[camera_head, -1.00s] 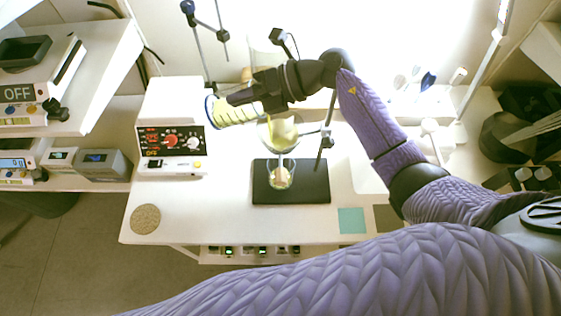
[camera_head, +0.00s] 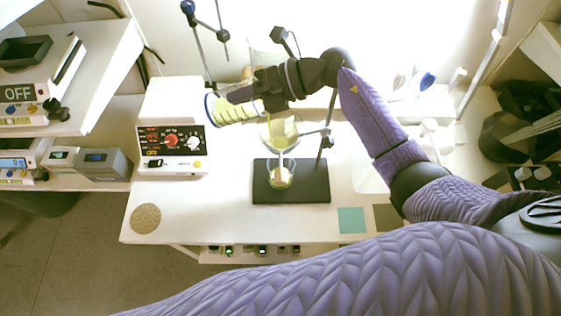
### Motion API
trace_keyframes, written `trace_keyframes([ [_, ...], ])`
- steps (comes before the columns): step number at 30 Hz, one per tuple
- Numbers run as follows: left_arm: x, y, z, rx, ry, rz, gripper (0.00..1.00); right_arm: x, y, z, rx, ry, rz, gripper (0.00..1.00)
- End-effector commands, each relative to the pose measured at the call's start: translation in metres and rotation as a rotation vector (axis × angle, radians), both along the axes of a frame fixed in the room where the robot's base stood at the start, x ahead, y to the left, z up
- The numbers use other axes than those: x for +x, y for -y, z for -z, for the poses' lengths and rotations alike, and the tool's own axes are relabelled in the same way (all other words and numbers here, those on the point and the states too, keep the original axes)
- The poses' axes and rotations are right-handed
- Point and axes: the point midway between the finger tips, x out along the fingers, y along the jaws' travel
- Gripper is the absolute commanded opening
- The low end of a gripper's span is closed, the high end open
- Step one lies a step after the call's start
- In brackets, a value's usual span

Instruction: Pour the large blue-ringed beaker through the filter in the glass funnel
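The large blue-ringed beaker (camera_head: 232,110) is tipped nearly on its side at the upper middle, its blue-ringed end to the left. Yellow liquid shows in it. My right gripper (camera_head: 241,96) is shut on the beaker from the upper right and covers part of it. The beaker's right end is just above and left of the glass funnel (camera_head: 283,146). A pale yellow filter (camera_head: 284,130) sits in the funnel. A glass receiving vessel (camera_head: 281,178) with yellowish contents stands below the funnel. My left gripper is out of view.
The vessel stands on a black base plate (camera_head: 312,186). A metal stand (camera_head: 327,132) is right of the funnel. A device with a red dial (camera_head: 171,142) is at left. A cork disc (camera_head: 145,218) and teal square (camera_head: 351,220) lie near the table's front edge.

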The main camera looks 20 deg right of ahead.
Motion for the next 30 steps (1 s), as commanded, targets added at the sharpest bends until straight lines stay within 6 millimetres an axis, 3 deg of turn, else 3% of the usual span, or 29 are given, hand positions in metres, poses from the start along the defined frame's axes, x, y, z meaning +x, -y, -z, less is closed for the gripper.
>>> trace_keyframes([
  [30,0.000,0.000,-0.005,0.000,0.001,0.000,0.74,0.000,0.002,-0.014,0.040,0.012,0.001,0.00],
])
